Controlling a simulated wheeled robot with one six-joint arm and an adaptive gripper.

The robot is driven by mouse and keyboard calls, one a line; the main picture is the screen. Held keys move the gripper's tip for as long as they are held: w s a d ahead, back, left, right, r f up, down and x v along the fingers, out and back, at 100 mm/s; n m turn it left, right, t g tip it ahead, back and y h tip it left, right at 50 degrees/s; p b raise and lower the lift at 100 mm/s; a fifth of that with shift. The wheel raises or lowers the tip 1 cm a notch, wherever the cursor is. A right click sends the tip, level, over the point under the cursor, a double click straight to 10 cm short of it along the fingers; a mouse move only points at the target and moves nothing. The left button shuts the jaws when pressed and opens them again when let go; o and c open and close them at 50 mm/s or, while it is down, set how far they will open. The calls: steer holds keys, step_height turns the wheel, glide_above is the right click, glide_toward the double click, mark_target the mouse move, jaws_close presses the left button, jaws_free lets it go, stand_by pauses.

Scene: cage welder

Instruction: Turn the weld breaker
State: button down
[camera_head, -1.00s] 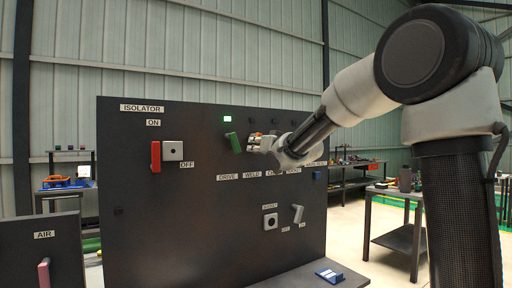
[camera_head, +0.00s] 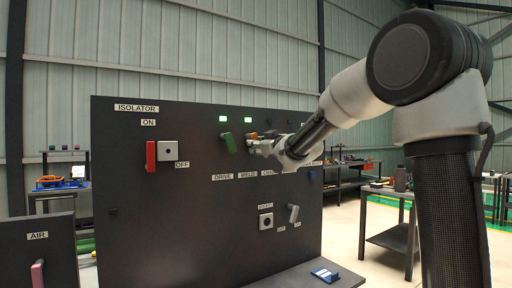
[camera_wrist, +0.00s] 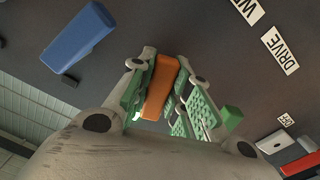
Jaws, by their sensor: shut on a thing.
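The weld breaker's orange handle (camera_head: 253,136) shows above the WELD label (camera_head: 247,175) on the dark panel, partly hidden by my gripper (camera_head: 258,141). In the wrist view the orange handle (camera_wrist: 160,88) lies between the green finger pads of my gripper (camera_wrist: 162,75), which is shut on it. The green handle (camera_head: 229,142) above the DRIVE label (camera_head: 222,177) is tilted. It also shows in the wrist view (camera_wrist: 232,117), close beside my fingers. Green lights are lit above the drive handle (camera_head: 222,118) and the weld handle (camera_head: 247,119).
A blue handle (camera_wrist: 78,38) is on the other side of my fingers in the wrist view. The red isolator handle (camera_head: 151,156) is at the panel's left. A lower grey handle (camera_head: 293,213) and a socket (camera_head: 266,221) are below. A blue item (camera_head: 324,274) lies on the shelf.

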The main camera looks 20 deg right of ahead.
stand_by(0.4)
steer(key=c, duration=1.3)
jaws_free()
steer(key=v, duration=1.2)
